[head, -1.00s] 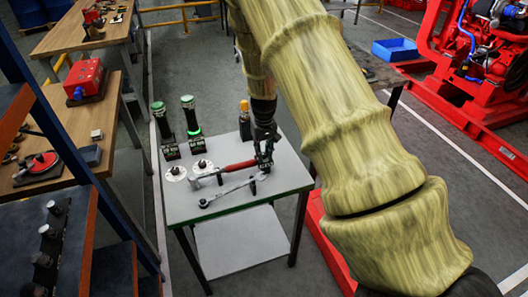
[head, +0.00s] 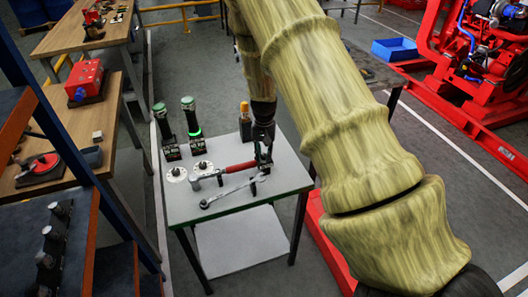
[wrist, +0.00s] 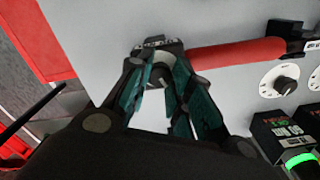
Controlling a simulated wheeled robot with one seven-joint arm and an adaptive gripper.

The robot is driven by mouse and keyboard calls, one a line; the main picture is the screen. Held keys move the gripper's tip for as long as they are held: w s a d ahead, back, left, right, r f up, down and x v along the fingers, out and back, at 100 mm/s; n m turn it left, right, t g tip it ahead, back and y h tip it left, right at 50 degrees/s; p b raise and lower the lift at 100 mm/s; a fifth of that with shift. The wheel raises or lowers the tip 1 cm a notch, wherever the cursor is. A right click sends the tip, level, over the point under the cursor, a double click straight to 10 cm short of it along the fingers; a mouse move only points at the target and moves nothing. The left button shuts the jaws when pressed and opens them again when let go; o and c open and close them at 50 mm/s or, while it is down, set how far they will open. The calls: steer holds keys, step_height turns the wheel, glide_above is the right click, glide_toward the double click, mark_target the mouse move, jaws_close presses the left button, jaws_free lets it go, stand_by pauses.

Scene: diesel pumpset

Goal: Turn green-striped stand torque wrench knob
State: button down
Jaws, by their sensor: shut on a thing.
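A torque wrench with a red handle (head: 240,167) lies across the small grey table, its head to the left. It also shows in the wrist view as a red bar (wrist: 236,53). Its handle end rests at a black stand with a label (wrist: 157,43). My gripper (head: 264,161) is over this right end, pointing down. In the wrist view its teal-lined fingers (wrist: 165,100) are closed around the small grey knob (wrist: 158,82) at the wrench's end; the fingers partly hide it. I cannot make out green stripes on the stand.
A silver wrench (head: 228,194) lies in front on the grey table (head: 222,219). White dials with black knobs (head: 203,167) (wrist: 287,86) sit to the left. Blue shelving (head: 97,170) is at left.

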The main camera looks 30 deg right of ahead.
mark_target(264, 155)
steer(key=m+p, duration=0.1)
steer(key=m, duration=0.3)
steer(key=shift+m+p, duration=0.35)
steer(key=shift+m, duration=1.75)
steer(key=c, duration=1.2)
jaws_free()
steer(key=shift+c, duration=0.2)
step_height(264, 155, up, 12)
